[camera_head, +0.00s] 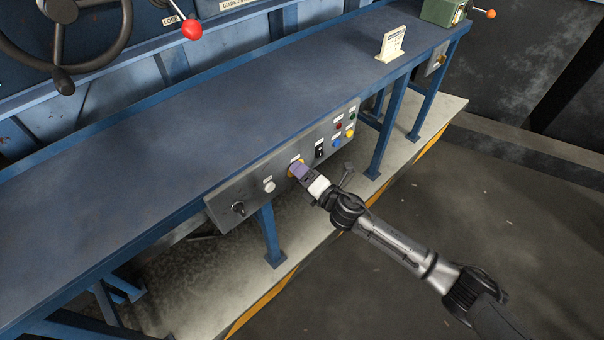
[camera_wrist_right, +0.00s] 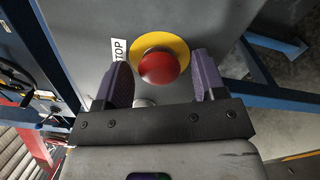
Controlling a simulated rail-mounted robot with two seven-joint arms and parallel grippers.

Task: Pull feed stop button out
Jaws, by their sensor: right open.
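The feed stop button is a red round knob (camera_wrist_right: 158,68) on a yellow disc (camera_wrist_right: 178,45), in the right wrist view, with a label ending in "TOP" beside it. In the head view it is mostly hidden behind my right gripper (camera_head: 297,168), at the front of the grey control panel (camera_head: 232,193). In the wrist view my right gripper (camera_wrist_right: 160,85) is open, with one purple finger on each side of the red knob. Gaps show between the knob and both fingers, so it is not gripped. My left gripper is not in view.
The panel also carries a black key-like knob (camera_head: 238,208), a white button (camera_head: 269,186), a black switch (camera_head: 319,149) and several coloured buttons. The blue bench (camera_head: 180,130) stands above it. A white sign (camera_head: 391,45) stands on the bench. Open floor lies at the right.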

